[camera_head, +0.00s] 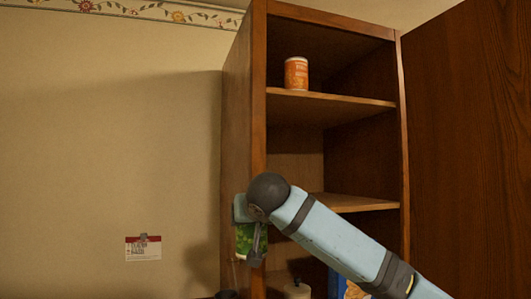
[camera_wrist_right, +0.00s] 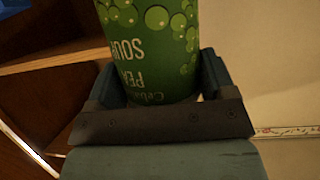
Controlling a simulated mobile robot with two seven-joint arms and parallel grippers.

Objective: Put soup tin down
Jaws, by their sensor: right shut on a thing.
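A green soup tin with pea pictures on its label shows in the head view (camera_head: 243,238) and fills the upper middle of the right wrist view (camera_wrist_right: 150,40). Its "PEA" lettering is upside down in the wrist view. My right gripper (camera_head: 254,240) is shut on the tin, with a finger on each side of it in the wrist view (camera_wrist_right: 161,76). The tin is held in front of the left side of the open cabinet, and my wrist partly covers it in the head view. My left gripper is not in view.
The tall wooden cabinet (camera_head: 245,120) has its door (camera_head: 465,130) open to the right. An orange tin (camera_head: 296,73) stands on the upper shelf (camera_head: 335,100), with free room to its right. My right arm partly hides the lower shelf (camera_head: 355,202). A pale lidded container (camera_head: 297,290) stands below.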

